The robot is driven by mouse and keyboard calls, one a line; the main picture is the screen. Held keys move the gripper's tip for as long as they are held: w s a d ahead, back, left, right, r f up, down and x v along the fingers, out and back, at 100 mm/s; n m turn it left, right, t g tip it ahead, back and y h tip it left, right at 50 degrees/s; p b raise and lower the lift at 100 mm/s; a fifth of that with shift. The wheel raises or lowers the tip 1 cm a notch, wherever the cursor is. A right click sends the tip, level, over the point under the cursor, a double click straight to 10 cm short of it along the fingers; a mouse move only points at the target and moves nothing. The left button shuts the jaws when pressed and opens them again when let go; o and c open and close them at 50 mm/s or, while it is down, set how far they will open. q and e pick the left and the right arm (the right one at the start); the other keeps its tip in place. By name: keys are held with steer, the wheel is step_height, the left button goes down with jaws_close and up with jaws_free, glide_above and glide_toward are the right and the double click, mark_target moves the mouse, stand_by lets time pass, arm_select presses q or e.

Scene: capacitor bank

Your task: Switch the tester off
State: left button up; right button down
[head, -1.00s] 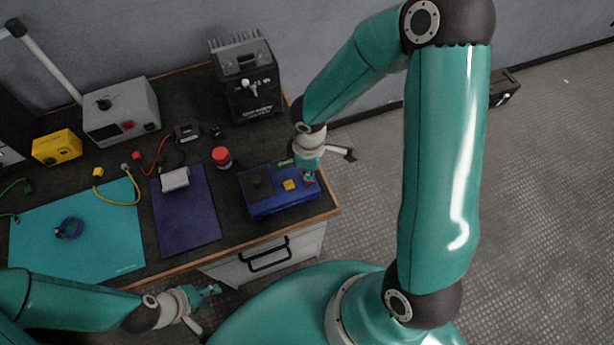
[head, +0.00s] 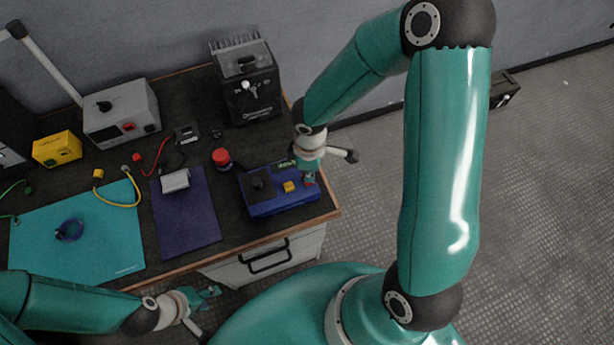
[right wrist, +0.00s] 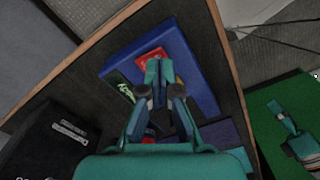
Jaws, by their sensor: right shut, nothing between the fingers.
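The tester appears to be the blue box (head: 283,208) near the table's right front corner, with a black knob, a yellow button (head: 289,187) and a green display (head: 286,164) on top. In the right wrist view the blue box (right wrist: 196,82) shows a red patch (right wrist: 150,55) at the fingertips. My right gripper (head: 309,181) is shut and empty, its tips over the right end of the box; whether they touch the red part is unclear. It also shows in the right wrist view (right wrist: 158,70). My left gripper (head: 212,292) hangs in front of the table, its jaws too small to judge.
A red-lidded jar (head: 222,158) stands left of the blue box. A dark blue mat (head: 187,225) bears a white block (head: 175,181). A black device (head: 247,90) stands behind. Farther left are a grey unit (head: 122,110) and a teal mat (head: 80,255).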

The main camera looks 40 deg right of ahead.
steer(key=shift+f+b, duration=1.15)
steer(key=shift+b, duration=0.05)
stand_by(0.6)
steer(key=shift+r, duration=0.1)
steer(key=shift+r+p, duration=2.8)
steer(key=shift+r, duration=0.7)
steer(key=shift+f, duration=0.1)
